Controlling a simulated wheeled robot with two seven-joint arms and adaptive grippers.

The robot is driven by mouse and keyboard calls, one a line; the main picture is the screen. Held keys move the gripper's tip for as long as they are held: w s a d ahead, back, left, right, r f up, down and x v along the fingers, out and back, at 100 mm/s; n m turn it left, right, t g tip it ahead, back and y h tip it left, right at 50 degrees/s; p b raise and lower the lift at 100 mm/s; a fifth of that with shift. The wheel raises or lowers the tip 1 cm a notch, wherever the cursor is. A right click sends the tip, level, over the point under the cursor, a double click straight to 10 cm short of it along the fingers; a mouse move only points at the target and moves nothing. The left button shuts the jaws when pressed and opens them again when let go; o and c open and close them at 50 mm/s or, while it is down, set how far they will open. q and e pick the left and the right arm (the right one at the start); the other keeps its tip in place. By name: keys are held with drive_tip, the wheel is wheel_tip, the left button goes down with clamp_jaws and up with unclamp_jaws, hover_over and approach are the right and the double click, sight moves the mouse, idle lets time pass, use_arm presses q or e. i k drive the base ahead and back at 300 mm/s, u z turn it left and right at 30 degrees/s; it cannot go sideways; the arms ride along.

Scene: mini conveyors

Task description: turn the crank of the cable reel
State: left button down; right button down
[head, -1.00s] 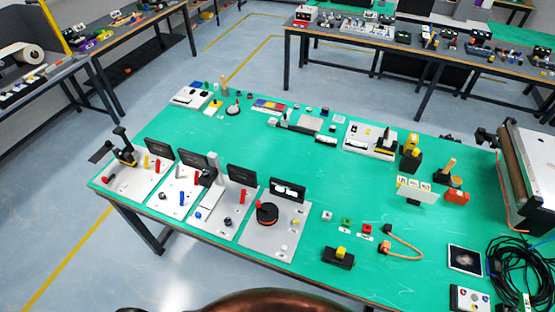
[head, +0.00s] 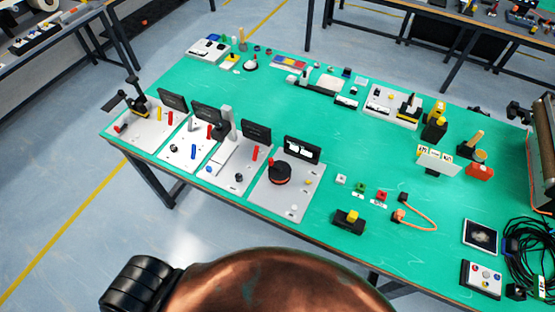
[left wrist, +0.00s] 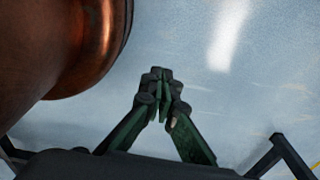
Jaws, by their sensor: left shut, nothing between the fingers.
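My left gripper (left wrist: 164,92) shows in the left wrist view, shut and empty, above bare floor and away from the table objects. The head view shows neither gripper.
Behind the drum stands a black panel with white windows (head: 302,149). More grey plates with levers and panels stand left of it. A black box with a yellow button (head: 349,220) and an orange cable (head: 420,216) lie to the right. The table's middle is clear.

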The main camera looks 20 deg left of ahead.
sight(271, 161)
drive_tip(key=z, duration=0.55)
drive_tip(key=k, duration=1.3)
drive_tip(key=u, duration=0.15)
drive_tip(key=i, duration=0.6)
drive_tip(key=u, duration=0.9)
drive_tip(key=i, duration=0.7)
drive_tip(key=z, duration=0.05)
